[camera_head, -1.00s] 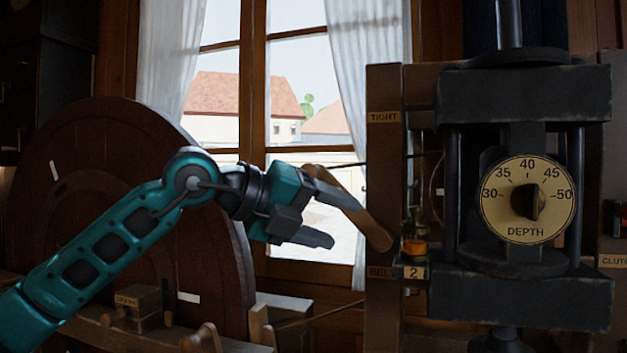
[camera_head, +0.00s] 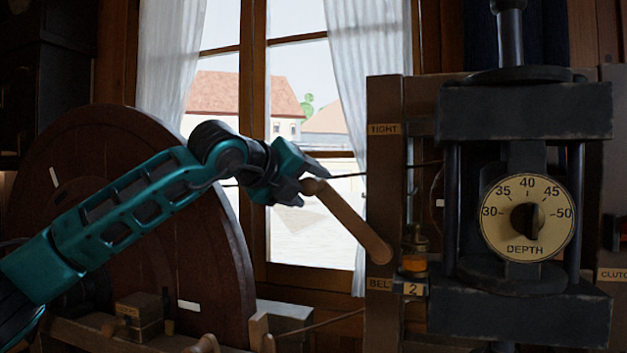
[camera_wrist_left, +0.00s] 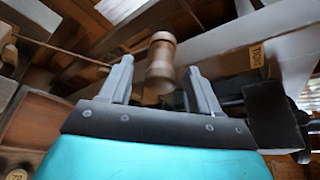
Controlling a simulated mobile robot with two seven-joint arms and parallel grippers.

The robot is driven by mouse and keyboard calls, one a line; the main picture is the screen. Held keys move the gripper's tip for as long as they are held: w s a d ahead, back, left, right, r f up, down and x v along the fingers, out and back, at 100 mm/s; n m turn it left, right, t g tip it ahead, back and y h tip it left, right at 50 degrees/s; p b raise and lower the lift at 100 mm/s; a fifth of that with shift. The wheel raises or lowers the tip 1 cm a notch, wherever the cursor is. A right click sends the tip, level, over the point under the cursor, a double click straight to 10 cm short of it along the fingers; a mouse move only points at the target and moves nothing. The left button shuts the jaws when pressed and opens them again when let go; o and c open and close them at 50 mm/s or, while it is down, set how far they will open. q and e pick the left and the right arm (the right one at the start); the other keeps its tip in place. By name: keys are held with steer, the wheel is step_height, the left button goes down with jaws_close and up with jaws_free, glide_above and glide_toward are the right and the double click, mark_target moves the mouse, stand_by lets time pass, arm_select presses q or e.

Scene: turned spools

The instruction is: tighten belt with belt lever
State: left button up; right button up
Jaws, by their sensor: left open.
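The belt lever is a wooden handle (camera_head: 350,222) on the post marked TIGHT (camera_head: 383,129) above and BELT below. It slants up and left from its pivot near the bottom of the post. My left gripper (camera_head: 306,182) is at the lever's upper free end, with its jaws open. In the left wrist view the lever's rounded end (camera_wrist_left: 161,62) lies between the two grey fingertips (camera_wrist_left: 160,80), with a gap visible on the left side. My right gripper is not in view.
A large dark wheel (camera_head: 110,190) stands behind my left arm. The black press with the DEPTH dial (camera_head: 526,220) stands right of the post. A small amber oiler (camera_head: 414,250) sits beside the post. Open space lies before the window.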

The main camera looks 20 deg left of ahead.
arm_select(q)
steer(key=shift+x, duration=1.25)
steer(key=shift+c, duration=0.4)
jaws_close()
